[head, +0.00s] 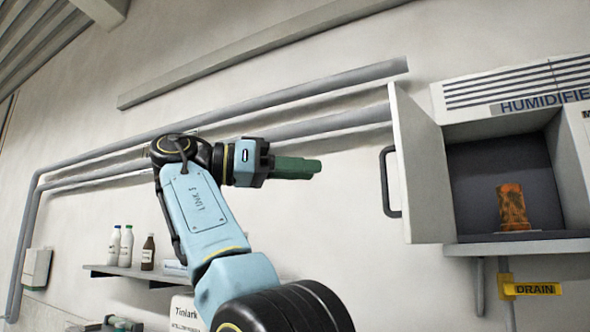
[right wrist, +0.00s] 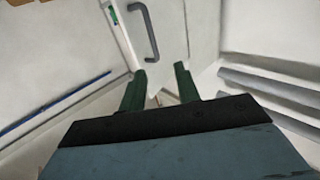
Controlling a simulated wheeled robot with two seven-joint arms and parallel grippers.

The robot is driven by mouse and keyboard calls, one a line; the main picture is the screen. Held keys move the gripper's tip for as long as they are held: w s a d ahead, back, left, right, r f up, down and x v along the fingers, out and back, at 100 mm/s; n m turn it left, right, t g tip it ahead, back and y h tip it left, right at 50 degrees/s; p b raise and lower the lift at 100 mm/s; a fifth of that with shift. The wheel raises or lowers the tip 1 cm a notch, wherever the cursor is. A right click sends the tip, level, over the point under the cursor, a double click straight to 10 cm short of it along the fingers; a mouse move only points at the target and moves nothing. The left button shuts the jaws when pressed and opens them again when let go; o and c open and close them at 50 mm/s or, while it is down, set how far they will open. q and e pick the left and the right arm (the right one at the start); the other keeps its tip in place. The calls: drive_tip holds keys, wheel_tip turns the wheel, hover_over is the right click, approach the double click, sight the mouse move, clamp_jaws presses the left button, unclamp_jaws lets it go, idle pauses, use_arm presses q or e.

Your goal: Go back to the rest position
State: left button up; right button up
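My right gripper (head: 297,168) is raised in the middle of the head view, left of the humidifier's open door (head: 422,170). Its green fingers point right, toward the door. In the right wrist view my right gripper (right wrist: 161,78) has its two fingers apart with nothing between them. A dark and green part at the bottom left edge of the head view looks like my left gripper (head: 122,323); it is mostly cut off and its fingers cannot be made out.
The humidifier box (head: 575,160) is open and holds an orange-brown mottled block (head: 513,207). The door's handle (head: 390,182) faces my right gripper; a handle also shows in the right wrist view (right wrist: 150,35). A wall shelf (head: 130,273) with bottles stands left. Pipes (head: 250,105) cross the wall.

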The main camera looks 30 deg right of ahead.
drive_tip(key=shift+a, duration=0.1)
